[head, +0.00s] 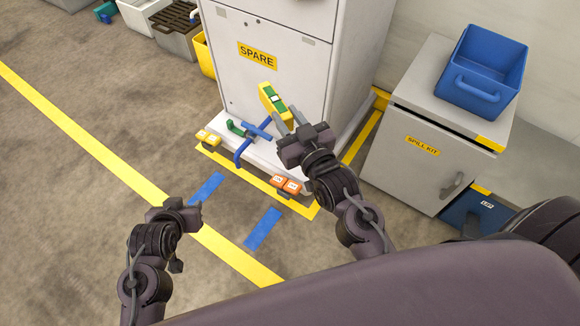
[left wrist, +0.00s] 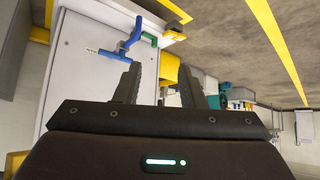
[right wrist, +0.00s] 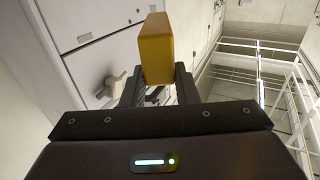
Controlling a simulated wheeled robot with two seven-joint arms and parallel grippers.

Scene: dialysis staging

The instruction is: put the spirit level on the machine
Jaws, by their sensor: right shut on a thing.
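The spirit level is a yellow block with a green panel (head: 274,102), and it shows in the head view in front of the machine. My right gripper (head: 287,122) is shut on it. In the right wrist view the yellow level (right wrist: 156,48) stands between the two fingertips (right wrist: 158,88). The machine is a white cabinet (head: 278,75) with a yellow SPARE label. My left gripper (head: 183,207) is low at the left, over the floor and away from the machine. Its fingers (left wrist: 158,85) are apart with nothing between them in the left wrist view.
Blue and green handles (head: 255,135) are at the machine's base, with yellow blocks (head: 207,138) and orange blocks (head: 286,185) on its front edge. A grey spill kit cabinet (head: 425,145) with a blue bin (head: 482,70) stands right. Open floor lies left.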

